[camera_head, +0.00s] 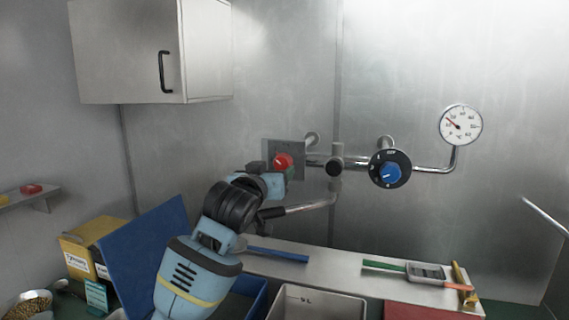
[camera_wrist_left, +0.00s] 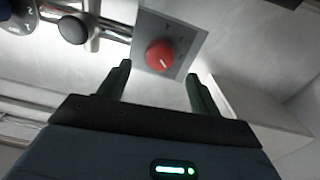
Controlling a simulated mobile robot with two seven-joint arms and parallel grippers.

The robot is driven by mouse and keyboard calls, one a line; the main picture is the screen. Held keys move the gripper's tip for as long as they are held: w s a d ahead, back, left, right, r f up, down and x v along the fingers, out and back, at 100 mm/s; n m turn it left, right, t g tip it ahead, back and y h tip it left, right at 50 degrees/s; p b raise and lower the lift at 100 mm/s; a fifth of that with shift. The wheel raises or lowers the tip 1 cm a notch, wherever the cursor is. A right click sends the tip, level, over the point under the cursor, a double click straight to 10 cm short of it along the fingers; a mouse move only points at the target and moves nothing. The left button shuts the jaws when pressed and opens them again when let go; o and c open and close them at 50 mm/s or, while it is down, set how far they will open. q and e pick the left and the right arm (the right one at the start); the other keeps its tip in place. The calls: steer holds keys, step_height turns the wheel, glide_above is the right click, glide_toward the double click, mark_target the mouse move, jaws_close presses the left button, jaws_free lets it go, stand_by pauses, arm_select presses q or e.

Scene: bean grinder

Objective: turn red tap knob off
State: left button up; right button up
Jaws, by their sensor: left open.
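The red tap knob (camera_head: 284,160) sits on a grey square plate (camera_head: 298,149) on the metal wall, at the left end of the pipework. In the left wrist view the red knob (camera_wrist_left: 159,54) shows a white pointer mark and lies ahead of and between my fingers. My left gripper (camera_head: 278,178) is just below and in front of the knob in the head view and partly covers the plate. In the wrist view my left gripper (camera_wrist_left: 160,85) is open, with its green fingers apart and nothing between them. My right gripper is not in view.
A blue knob (camera_head: 390,172) on a black dial, a round gauge (camera_head: 460,125) and a spout (camera_head: 300,208) lie to the right. A wall cabinet (camera_head: 150,50) hangs at upper left. A shelf (camera_head: 335,276) with tools and bins (camera_head: 318,302) are below.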

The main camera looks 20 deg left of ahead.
mark_target(281, 164)
arm_select(q)
steer(key=shift+w+r, duration=0.15)
steer(key=w, duration=0.4)
steer(key=shift+w+d, duration=0.1)
steer(key=shift+w, duration=1.5)
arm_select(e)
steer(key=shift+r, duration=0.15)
arm_select(q)
steer(key=c, duration=1)
